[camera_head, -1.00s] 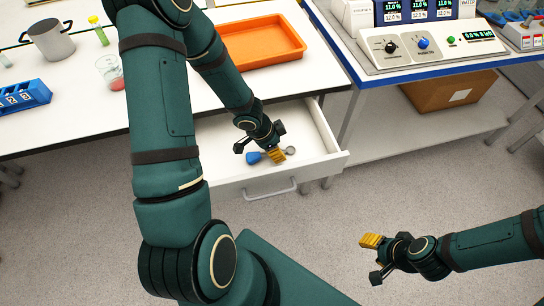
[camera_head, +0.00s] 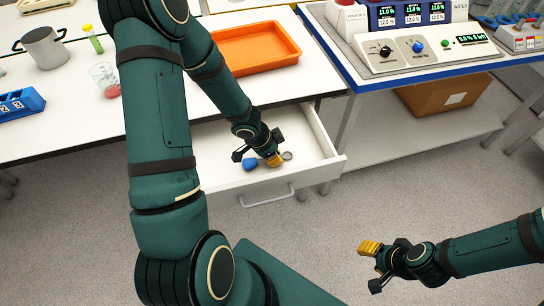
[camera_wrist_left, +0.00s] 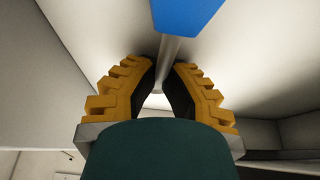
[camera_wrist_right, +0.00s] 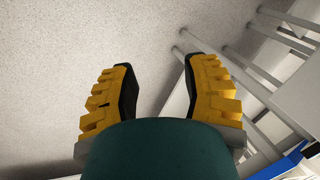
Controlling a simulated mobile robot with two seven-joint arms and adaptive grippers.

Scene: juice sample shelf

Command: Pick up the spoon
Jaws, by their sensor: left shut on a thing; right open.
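The spoon has a blue handle (camera_head: 250,164) and a round grey bowl (camera_head: 287,155); it shows inside the open white drawer (camera_head: 223,181). My left gripper (camera_head: 274,159) reaches down into the drawer and is shut on the spoon between its handle and bowl. In the left wrist view the spoon's pale thin shaft (camera_wrist_left: 170,48) runs between the yellow-backed fingers, with the blue handle above. Part of the spoon is hidden by the fingers. I cannot tell whether it touches the drawer floor. My right gripper (camera_head: 372,266) is open and empty, out over the floor.
The drawer's walls surround my left gripper. On the table above are an orange tray (camera_head: 293,57), a clear cup (camera_head: 101,72), a grey pot (camera_head: 45,47) and a blue rack (camera_head: 20,103). A blue-edged bench with an instrument panel (camera_head: 440,51) stands at the right.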

